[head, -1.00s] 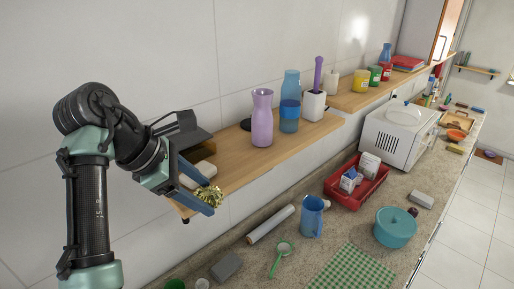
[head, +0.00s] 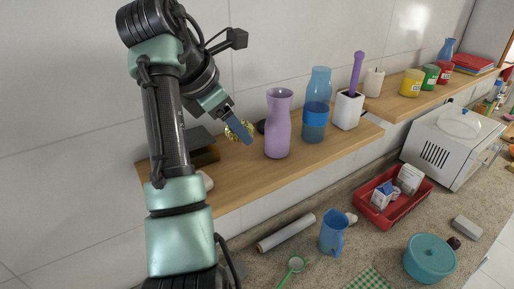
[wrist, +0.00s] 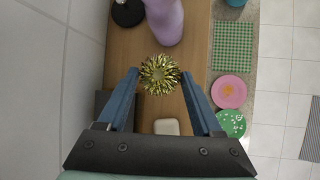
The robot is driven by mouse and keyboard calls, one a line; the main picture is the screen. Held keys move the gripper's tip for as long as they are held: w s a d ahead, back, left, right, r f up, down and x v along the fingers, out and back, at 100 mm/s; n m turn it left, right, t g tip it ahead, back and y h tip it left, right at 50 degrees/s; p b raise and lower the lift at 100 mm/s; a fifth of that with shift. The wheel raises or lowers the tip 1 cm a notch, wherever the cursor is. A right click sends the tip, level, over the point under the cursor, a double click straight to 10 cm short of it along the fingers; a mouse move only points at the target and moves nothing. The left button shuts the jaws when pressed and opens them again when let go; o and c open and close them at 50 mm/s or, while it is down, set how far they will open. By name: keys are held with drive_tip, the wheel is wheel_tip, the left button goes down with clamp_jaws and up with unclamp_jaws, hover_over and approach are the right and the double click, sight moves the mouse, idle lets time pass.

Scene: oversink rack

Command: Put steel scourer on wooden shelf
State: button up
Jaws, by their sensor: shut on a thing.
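The steel scourer (head: 230,132) is a shiny gold-coloured ball of curls. My gripper (head: 240,130) is shut on it above the wooden shelf (head: 240,182), just left of a lilac vase (head: 278,125). In the wrist view the scourer (wrist: 160,74) sits between the tips of my blue fingers, with the shelf (wrist: 127,50) below. In the head view a finger hides part of the scourer. I cannot tell how high it is above the board.
A blue bottle (head: 317,103) and a white holder (head: 347,110) with a purple-handled tool stand right of the vase. A dark box (head: 203,150) and a pale block (wrist: 166,127) are at the shelf's left. Bare board lies in front of the vase.

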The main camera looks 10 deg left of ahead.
sight(232, 134)
wheel_tip(232, 134, down, 3)
drive_tip(key=shift+f+p, duration=0.15)
drive_tip(key=shift+p, duration=0.3)
wheel_tip(232, 134, down, 3)
drive_tip(key=shift+p, duration=0.8)
drive_tip(key=shift+f, duration=0.55)
drive_tip(key=o, duration=1.2)
drive_tip(key=shift+f, duration=0.15)
